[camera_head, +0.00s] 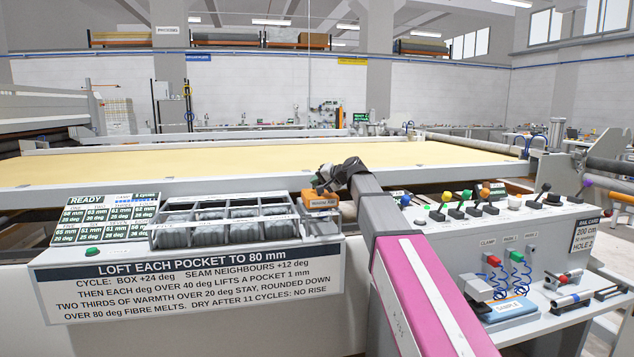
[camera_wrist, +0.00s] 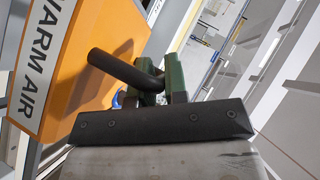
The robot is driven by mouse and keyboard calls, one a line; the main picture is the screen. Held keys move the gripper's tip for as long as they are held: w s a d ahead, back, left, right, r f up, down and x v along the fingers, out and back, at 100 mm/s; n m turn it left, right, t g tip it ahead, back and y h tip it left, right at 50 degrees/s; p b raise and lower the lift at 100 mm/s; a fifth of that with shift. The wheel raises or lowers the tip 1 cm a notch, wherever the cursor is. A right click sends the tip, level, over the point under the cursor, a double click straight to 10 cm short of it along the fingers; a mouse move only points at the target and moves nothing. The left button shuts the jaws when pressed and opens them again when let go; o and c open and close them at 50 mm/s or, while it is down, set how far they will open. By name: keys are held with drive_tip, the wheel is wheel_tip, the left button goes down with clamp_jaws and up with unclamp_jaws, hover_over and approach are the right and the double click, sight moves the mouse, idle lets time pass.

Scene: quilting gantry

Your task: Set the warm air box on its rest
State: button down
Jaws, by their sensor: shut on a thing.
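The warm air box (camera_head: 321,200) is small and orange with a white label, at the right end of the row of pockets in the head view. In the wrist view the box (camera_wrist: 85,55) fills the upper left, tilted in the picture, with "WARM AIR" on its pale side. My gripper (camera_wrist: 163,75) has green fingers closed on the box's dark bent handle (camera_wrist: 122,68). In the head view my gripper (camera_head: 340,177) is dark and sits just above the box. I cannot tell whether the box touches anything below it. I cannot make out its rest.
The framed pockets (camera_head: 222,222) lie left of the box, above a sign panel (camera_head: 190,280). A readout board (camera_head: 105,217) stands further left. A console (camera_head: 500,235) with several coloured levers is on the right. The wide yellow quilting bed (camera_head: 270,160) spreads behind.

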drive_tip(key=shift+f, duration=0.5)
idle(0.3)
drive_tip(key=c, duration=1.1)
unclamp_jaws()
